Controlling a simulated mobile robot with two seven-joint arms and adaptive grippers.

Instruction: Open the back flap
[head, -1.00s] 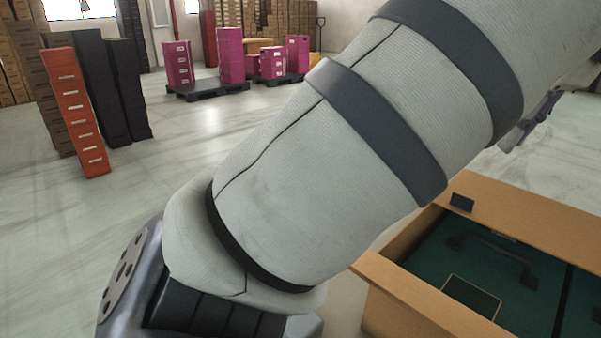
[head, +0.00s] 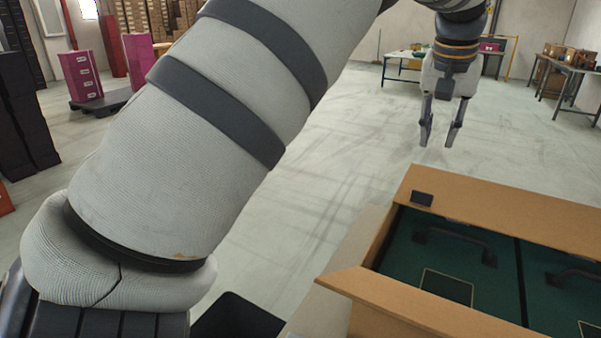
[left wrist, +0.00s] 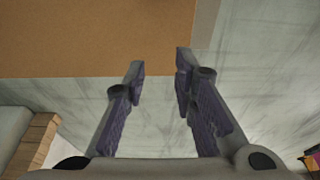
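A cardboard box (head: 374,243) stands at the lower right of the head view. Its back flap (head: 510,215) is a tan panel with a small black patch, across the box's far side. A front panel (head: 420,305) runs along the near side. Green cases (head: 400,249) with dark handles lie inside. My left gripper (head: 437,140) hangs fingers down behind the box's far edge, open and empty, apart from the flap in the picture. In the left wrist view, its fingers (left wrist: 160,62) are spread below a plain cardboard surface (left wrist: 80,40). My right gripper is not in view.
My left arm fills the upper left of the head view. A black bin (head: 238,318) stands on the floor left of the box. Tables (head: 572,88) and magenta boxes (head: 80,75) stand far back. The floor behind the box is clear.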

